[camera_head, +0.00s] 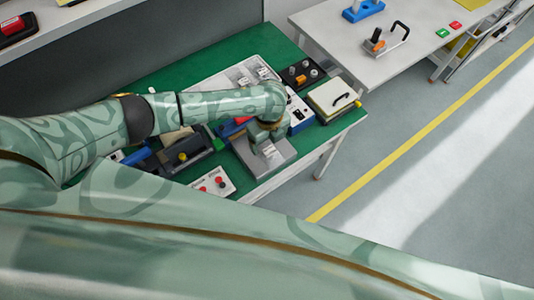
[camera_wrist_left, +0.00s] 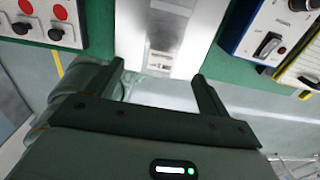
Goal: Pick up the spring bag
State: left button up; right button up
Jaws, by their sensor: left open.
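My left gripper (camera_head: 262,143) reaches over the front of the green table, above a flat grey metal plate or tray (camera_head: 272,158). In the left wrist view its two fingers (camera_wrist_left: 158,72) are apart, with nothing seen held between them. The metal surface (camera_wrist_left: 172,25) lies just beyond the fingertips there, with a small pale patch (camera_wrist_left: 160,60) near its edge. I cannot tell whether this patch is the spring bag. No bag is clearly made out in either view. My arm hides part of the table. My right gripper is not in view.
A panel with red buttons (camera_head: 214,182) lies left of the plate, and a blue-and-white switch box (camera_head: 298,112) right of it. A cream box with a black handle (camera_head: 334,97) is farther right. The green table (camera_head: 222,55) is crowded. A white table (camera_head: 345,55) stands beyond.

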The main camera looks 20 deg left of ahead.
aim_at(268, 148)
pick_arm(q)
jog(key=shift+w+d+f, duration=0.85)
jog(key=shift+d+f, duration=0.05)
jog(key=shift+f, duration=0.1)
jog(key=shift+s+a+f+b, duration=0.15)
jog(key=shift+a+f+b, duration=0.3)
jog(key=shift+f, duration=0.2)
jog(key=shift+s+a+f+b, duration=0.25)
jog(key=shift+a+f, duration=0.2)
jog(key=shift+f, duration=0.2)
jog(key=shift+s+a+f+b, duration=0.15)
jog(key=shift+a+f+b, duration=0.1)
jog(key=shift+a+f, duration=0.25)
jog(key=shift+w+d+f, duration=0.2)
jog(key=shift+d+f, duration=0.1)
jog(key=shift+f, duration=0.25)
jog(key=shift+r, duration=0.1)
jog(key=shift+c, duration=0.3)
jog(key=shift+s+a, duration=0.1)
jog(key=shift+a, duration=0.05)
jog(key=c, duration=1)
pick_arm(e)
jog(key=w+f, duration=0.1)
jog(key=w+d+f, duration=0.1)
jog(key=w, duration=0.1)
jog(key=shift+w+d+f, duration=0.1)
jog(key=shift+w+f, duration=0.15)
